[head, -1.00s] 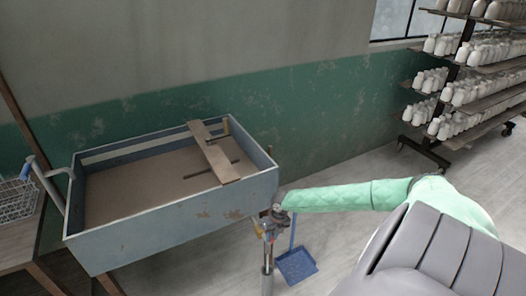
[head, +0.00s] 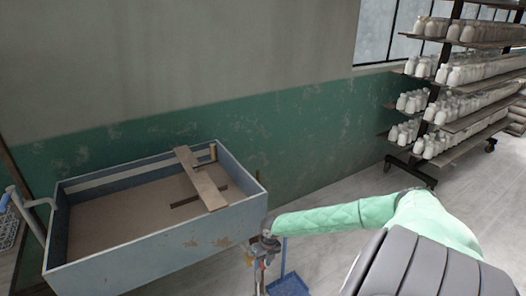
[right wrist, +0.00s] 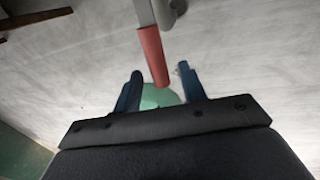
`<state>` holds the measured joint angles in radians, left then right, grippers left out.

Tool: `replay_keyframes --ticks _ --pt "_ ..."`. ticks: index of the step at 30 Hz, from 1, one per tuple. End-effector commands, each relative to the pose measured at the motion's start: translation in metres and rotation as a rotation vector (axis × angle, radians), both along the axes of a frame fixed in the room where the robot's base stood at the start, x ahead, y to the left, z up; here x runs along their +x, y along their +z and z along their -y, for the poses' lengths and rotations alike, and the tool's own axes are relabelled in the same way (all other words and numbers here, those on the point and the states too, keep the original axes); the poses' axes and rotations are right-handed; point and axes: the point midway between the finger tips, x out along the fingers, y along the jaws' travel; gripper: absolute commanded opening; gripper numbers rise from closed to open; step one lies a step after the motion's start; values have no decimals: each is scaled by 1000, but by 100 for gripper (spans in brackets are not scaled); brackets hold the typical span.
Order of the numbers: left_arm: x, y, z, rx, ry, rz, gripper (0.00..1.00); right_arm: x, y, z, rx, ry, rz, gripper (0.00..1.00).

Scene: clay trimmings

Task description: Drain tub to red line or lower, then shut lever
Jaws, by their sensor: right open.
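The blue-grey tub (head: 150,240) stands at the left in the head view, holding brownish, murky contents. I cannot make out a red line on it. My right gripper (head: 262,254) is by the tub's near right corner, low and partly hidden by its own wrist. In the right wrist view, the open gripper (right wrist: 160,72) has its two blue fingers apart. A red lever handle (right wrist: 152,55) on a grey metal bar reaches down into the space between the fingertips; whether it touches them I cannot tell. My left gripper is not in view.
A wooden board (head: 202,180) lies across the tub's rim. A blue dustpan (head: 288,285) is on the floor right of the gripper. A rack of white bottles (head: 450,85) stands at the right. Pale floor (head: 335,205) between tub and rack is open.

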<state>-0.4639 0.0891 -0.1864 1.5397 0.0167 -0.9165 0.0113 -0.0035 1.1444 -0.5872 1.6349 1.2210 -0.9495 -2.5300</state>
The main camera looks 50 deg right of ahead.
Motion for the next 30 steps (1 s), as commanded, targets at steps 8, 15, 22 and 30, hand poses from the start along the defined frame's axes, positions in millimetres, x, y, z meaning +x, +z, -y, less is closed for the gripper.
replay_keyframes --ticks 8,15,22,30 --pt "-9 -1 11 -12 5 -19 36 -1 13 4 -1 1 1 41" --pt "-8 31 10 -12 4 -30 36 -3 43 9 -1 2 1 41" --pt "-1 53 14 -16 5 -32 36 -5 66 14 -1 0 0 41" --pt "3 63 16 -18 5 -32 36 -5 76 15 0 0 -1 41"
